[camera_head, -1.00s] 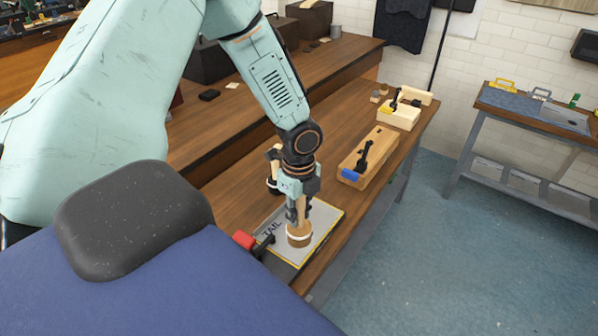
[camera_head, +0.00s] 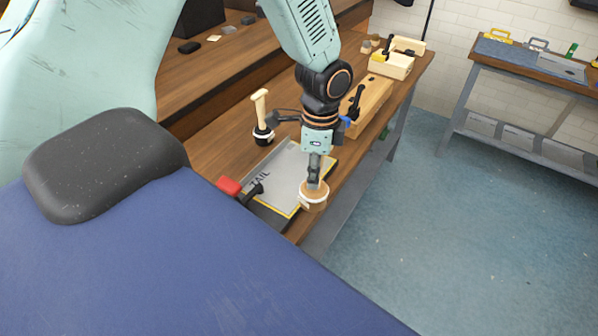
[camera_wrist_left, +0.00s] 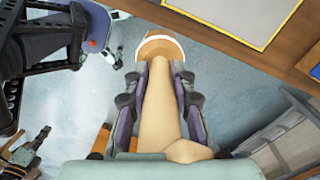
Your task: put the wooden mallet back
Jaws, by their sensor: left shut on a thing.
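A wooden mallet with a pale band around its head (camera_head: 313,197) is held by my left gripper (camera_head: 314,178). In the left wrist view, its tan handle lies between the two shut fingers (camera_wrist_left: 160,105), and the round head (camera_wrist_left: 160,46) shows beyond the fingertips. The mallet hangs head-down at the bench's front edge, beside the right corner of a grey mat (camera_head: 287,178) with a yellow border and the word TAIL. In the wrist view, blue floor shows beneath it.
A second mallet with a black-banded head (camera_head: 262,128) stands handle-up behind the mat. A red-ended tool (camera_head: 230,186) lies at the mat's left. A wooden block with a clamp (camera_head: 372,100) is farther along the bench. Open floor (camera_head: 450,230) lies right.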

